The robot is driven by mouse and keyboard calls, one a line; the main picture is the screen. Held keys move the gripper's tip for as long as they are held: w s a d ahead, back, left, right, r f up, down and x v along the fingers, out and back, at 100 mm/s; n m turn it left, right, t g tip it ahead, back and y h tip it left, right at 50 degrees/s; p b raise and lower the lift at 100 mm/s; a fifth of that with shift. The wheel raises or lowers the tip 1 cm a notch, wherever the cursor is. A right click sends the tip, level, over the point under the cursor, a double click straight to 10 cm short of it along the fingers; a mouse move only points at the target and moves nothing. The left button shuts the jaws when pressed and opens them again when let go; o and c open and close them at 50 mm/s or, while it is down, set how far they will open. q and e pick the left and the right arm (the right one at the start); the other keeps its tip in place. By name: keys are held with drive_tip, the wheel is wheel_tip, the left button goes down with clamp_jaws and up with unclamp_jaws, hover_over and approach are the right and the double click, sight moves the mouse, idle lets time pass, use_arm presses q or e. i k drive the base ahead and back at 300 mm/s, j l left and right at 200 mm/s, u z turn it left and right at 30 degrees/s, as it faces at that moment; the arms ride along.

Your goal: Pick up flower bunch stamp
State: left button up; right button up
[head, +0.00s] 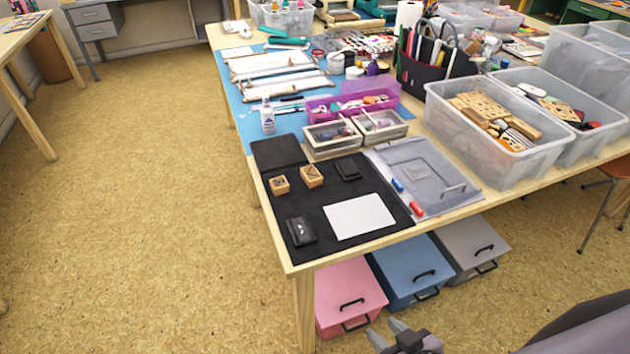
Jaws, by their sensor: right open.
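Two small wooden block stamps sit on a black mat (272,202) at the near left corner of the table. The left wooden stamp (279,185) and the right wooden stamp (312,176) both have dark marks on top. The marks are too small to tell which one is the flower bunch stamp. A black inkpad (300,231) lies on the mat's near side, and another black inkpad (347,169) lies right of the stamps. My right gripper (386,334) is low at the bottom edge, open and empty, well apart from the stamps. My left gripper is out of view.
A white paper sheet (359,217) lies on the mat. Small trays (333,153) stand behind the mat. A clear bin (440,130) of wooden stamps stands at right. Pink (340,290), blue and grey boxes sit below the tabletop.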

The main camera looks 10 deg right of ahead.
sight(280, 186)
drive_tip(key=j+z, duration=0.15)
drive_tip(key=z, duration=0.2)
drive_tip(key=i+j+z, duration=0.1)
drive_tip(key=z, duration=0.25)
drive_tip(key=j+z, duration=0.2)
drive_tip(key=z, duration=0.15)
drive_tip(key=j+z, duration=1)
drive_tip(key=i+j, duration=0.05)
